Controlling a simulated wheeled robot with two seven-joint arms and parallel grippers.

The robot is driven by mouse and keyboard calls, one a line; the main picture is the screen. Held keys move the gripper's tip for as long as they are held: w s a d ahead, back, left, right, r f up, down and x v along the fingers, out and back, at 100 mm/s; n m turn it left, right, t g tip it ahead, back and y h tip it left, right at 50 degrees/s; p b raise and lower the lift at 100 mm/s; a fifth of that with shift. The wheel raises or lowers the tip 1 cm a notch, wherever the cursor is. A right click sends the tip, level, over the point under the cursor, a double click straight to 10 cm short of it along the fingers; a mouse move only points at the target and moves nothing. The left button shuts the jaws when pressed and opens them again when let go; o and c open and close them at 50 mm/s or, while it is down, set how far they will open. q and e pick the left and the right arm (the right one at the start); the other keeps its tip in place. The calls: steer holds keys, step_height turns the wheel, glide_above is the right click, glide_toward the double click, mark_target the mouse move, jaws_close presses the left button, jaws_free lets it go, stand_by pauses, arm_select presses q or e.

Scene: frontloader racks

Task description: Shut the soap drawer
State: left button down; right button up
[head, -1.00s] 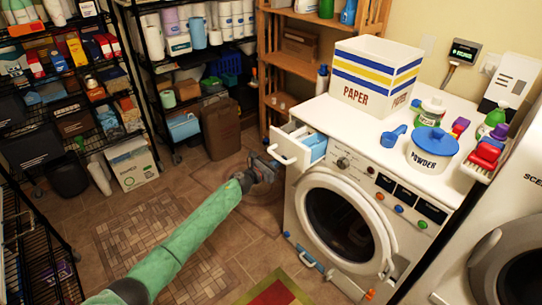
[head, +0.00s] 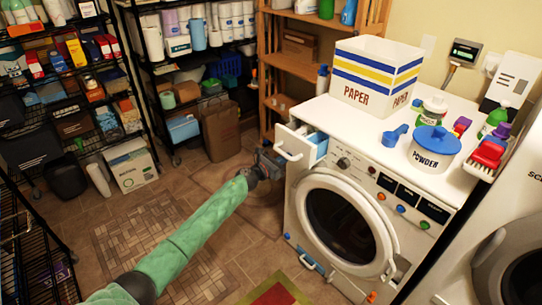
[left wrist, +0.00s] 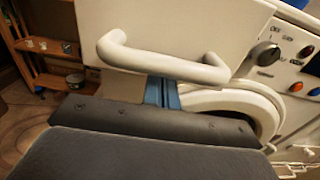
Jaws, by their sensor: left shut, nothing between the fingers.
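The soap drawer (head: 300,143) stands pulled out at the upper left of the white washing machine's front, with a blue inside showing. Its white bar handle (head: 288,152) also shows large across the left wrist view (left wrist: 165,62). My left gripper (head: 268,162) is shut and empty, just left of and slightly below the handle. My right gripper is not in view.
The washing machine's round door (head: 342,222) is shut, below the drawer. A paper box (head: 375,78), a blue scoop (head: 395,134) and a powder tub (head: 433,152) stand on top. A wooden shelf (head: 290,63) stands behind.

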mark_target(293, 153)
arm_select(q)
steer(key=shift+w+d+b, duration=0.35)
steer(key=shift+d, duration=0.15)
steer(key=shift+b+x, duration=1.1)
steer(key=shift+x, duration=0.45)
steer(key=shift+b+x, duration=0.9)
steer(key=shift+x, duration=0.45)
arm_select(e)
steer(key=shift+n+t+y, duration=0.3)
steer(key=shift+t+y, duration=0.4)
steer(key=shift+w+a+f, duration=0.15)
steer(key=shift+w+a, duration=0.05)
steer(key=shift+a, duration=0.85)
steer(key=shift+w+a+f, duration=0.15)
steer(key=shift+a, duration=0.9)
arm_select(q)
steer(key=shift+w+d, duration=0.1)
steer(key=shift+d, duration=0.05)
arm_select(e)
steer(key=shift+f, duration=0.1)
